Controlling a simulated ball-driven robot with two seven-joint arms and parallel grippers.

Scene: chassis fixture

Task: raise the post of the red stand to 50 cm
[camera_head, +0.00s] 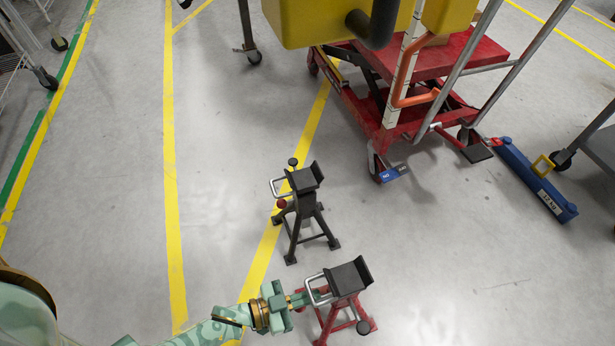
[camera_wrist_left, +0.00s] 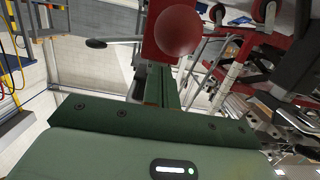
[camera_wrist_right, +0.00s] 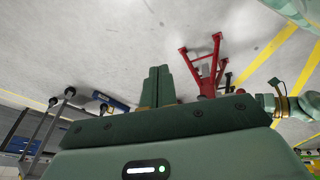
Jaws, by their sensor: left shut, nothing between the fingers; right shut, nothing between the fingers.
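The red stand (camera_head: 331,320) stands at the bottom of the head view, with a black V-shaped saddle (camera_head: 346,276) on its post and a metal handle on its left. My left gripper (camera_head: 301,299) is shut and empty beside the stand, at handle height. In the left wrist view a red ball knob (camera_wrist_left: 177,29) is just beyond the shut left fingers (camera_wrist_left: 157,82); contact cannot be told. In the right wrist view the right fingers (camera_wrist_right: 158,84) are shut and empty, and the red stand (camera_wrist_right: 204,62) stands beyond them, apart.
A similar black stand (camera_head: 306,205) stands just behind the red one. A red lift cart (camera_head: 374,122) carrying yellow parts (camera_head: 326,22) is at the top. A blue beam (camera_head: 537,181) lies at the right. Floor left of the stands is clear.

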